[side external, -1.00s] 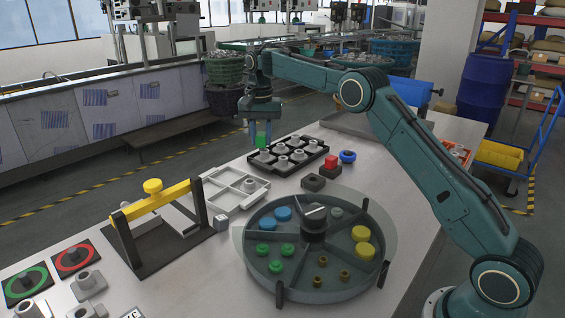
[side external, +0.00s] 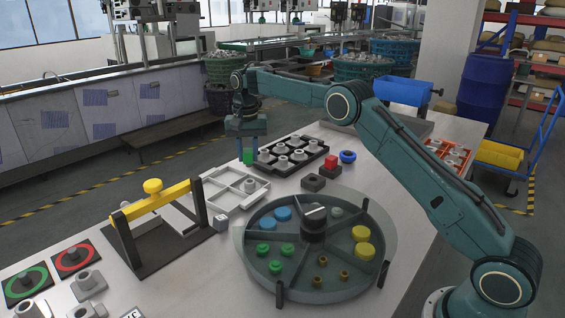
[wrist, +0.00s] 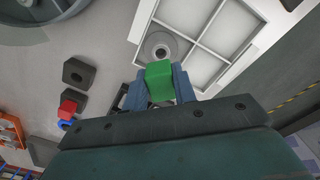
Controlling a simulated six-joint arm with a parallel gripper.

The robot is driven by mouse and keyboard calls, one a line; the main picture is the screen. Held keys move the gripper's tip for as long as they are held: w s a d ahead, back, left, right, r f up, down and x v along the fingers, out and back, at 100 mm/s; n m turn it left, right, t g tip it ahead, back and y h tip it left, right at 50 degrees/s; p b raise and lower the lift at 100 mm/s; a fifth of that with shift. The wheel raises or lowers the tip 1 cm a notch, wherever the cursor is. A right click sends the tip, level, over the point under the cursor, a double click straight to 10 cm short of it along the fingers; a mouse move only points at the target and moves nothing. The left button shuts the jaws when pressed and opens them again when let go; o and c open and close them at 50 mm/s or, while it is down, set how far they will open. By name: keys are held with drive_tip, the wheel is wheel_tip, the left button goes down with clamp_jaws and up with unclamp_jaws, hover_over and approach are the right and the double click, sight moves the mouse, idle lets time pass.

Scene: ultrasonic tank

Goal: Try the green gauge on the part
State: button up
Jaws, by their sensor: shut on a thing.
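My gripper (side external: 248,148) is shut on the green gauge (side external: 249,156), which hangs between the fingers. In the wrist view the gauge (wrist: 159,80) is a plain green block with its lower end pointing away from the palm. A grey round part with a bored boss (wrist: 160,47) sits in a corner compartment of the white tray (wrist: 208,60); the gauge is close beside it in that view. In the side view the part (side external: 250,185) is in the white tray (side external: 226,202), below the gauge. A gap shows between gauge and part there.
A black tray (side external: 262,166) of several grey parts stands behind. A red block (side external: 331,161), dark blocks (side external: 313,183) and a blue ring (side external: 348,156) lie to its right. A divided round dish (side external: 345,292) fills the front; a yellow-barred frame (side external: 165,196) stands left.

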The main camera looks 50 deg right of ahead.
sight(249, 162)
drive_tip(key=shift+f, duration=2.2)
drive_tip(key=shift+f, duration=1.25)
idle(1.1)
drive_tip(key=shift+r, duration=0.15)
drive_tip(key=shift+r, duration=2.05)
drive_tip(key=shift+r, duration=0.35)
drive_tip(key=shift+r, duration=1.9)
